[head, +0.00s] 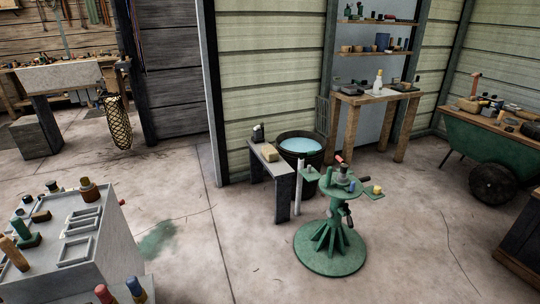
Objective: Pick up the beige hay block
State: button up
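A beige block (270,153), which looks like the hay block, lies on top of a small grey bench (262,164) near the middle of the head view. A dark bottle-like item (258,134) stands behind it on the same bench. The block is small in the picture, so its texture cannot be made out. My gripper is not in view.
A dark tub of water (301,146) stands right behind the bench. A green round-based stand (330,245) with tools is in front of it to the right. A grey caddy (95,255) fills the lower left. Open concrete floor (225,245) lies between caddy and stand.

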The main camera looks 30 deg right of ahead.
aim_at(271, 154)
jog(key=z, duration=0.65)
jog(key=i+z, duration=0.1)
jog(key=z, duration=0.55)
jog(key=j+z, duration=0.1)
jog(key=z, duration=0.55)
jog(key=j+z, duration=0.1)
jog(key=z, duration=0.6)
jog(key=j+z, duration=0.1)
jog(key=z, duration=0.55)
jog(key=j+z, duration=0.1)
jog(key=z, duration=1.2)
jog(key=j+z, duration=0.1)
jog(key=z, duration=0.55)
jog(key=k+j+z, duration=0.1)
jog(key=z, duration=0.25)
jog(key=k+z, duration=0.45)
jog(key=k, duration=0.8)
jog(key=k+u, duration=0.1)
jog(key=k, duration=1.75)
jog(key=k+u, duration=0.1)
jog(key=k, duration=0.5)
jog(key=k+j, duration=0.15)
jog(key=k, duration=0.45)
jog(key=k+j+u, duration=0.15)
jog(key=k, duration=0.45)
